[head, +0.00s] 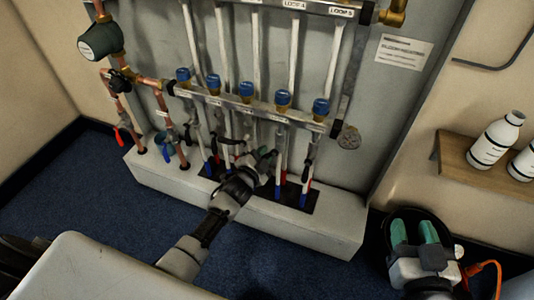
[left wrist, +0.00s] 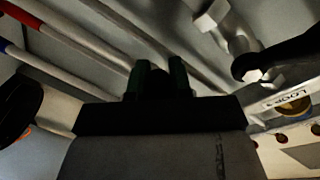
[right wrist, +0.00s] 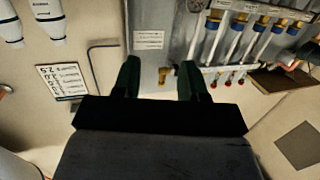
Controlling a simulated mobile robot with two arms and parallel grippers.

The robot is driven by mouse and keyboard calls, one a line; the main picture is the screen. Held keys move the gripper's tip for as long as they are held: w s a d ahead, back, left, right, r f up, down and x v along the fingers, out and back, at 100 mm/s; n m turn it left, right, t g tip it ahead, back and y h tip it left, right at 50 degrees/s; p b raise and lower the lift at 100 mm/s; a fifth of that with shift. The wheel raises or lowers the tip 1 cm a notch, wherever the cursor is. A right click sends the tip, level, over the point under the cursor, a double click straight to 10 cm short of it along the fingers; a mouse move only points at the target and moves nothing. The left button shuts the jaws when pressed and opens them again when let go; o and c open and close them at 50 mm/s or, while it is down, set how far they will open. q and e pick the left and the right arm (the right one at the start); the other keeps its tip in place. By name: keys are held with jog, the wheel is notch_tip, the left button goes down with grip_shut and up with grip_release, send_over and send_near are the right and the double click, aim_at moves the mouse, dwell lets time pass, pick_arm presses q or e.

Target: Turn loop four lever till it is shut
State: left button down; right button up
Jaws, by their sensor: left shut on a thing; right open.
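My left gripper (head: 264,160) is at the pipes under the fourth cap (head: 283,98), below the upper label that reads loop 4. In the left wrist view its green fingers (left wrist: 158,80) are close together on a dark piece between them, which seems to be the loop four lever. The fingers and wrist hide most of this lever, so its angle cannot be told. My right gripper (head: 415,234) is open and empty, at the lower right, away from the manifold.
Another black lever (head: 309,146) is close on the right, under the fifth cap; a black lever (left wrist: 280,55) also shows in the left wrist view. White bottles (head: 496,139) stand on a wooden shelf (head: 462,160) at right. The blue floor in front is clear.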

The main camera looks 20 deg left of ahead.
pick_arm(q)
jog(key=shift+a+r+m+y+p, duration=0.3)
jog(key=shift+r+m, duration=0.25)
jog(key=shift+m, duration=0.7)
jog(key=shift+a+r+m+y+p, duration=0.15)
jog(key=shift+r+m+p, duration=0.3)
jog(key=shift+m, duration=0.75)
jog(key=shift+a+r+m+y+p, duration=0.25)
jog(key=shift+r+m, duration=0.4)
jog(key=shift+m, duration=0.6)
pick_arm(e)
jog(key=s+d+f+g+h, duration=0.2)
jog(key=s+f+g, duration=0.2)
jog(key=f+g, duration=0.2)
jog(key=shift+s+d+f+g, duration=0.2)
jog(key=shift+f+g, duration=0.05)
jog(key=shift+g, duration=0.05)
pick_arm(q)
jog(key=shift+r, duration=0.1)
jog(key=c, duration=1)
grip_release()
jog(key=shift+c, duration=0.2)
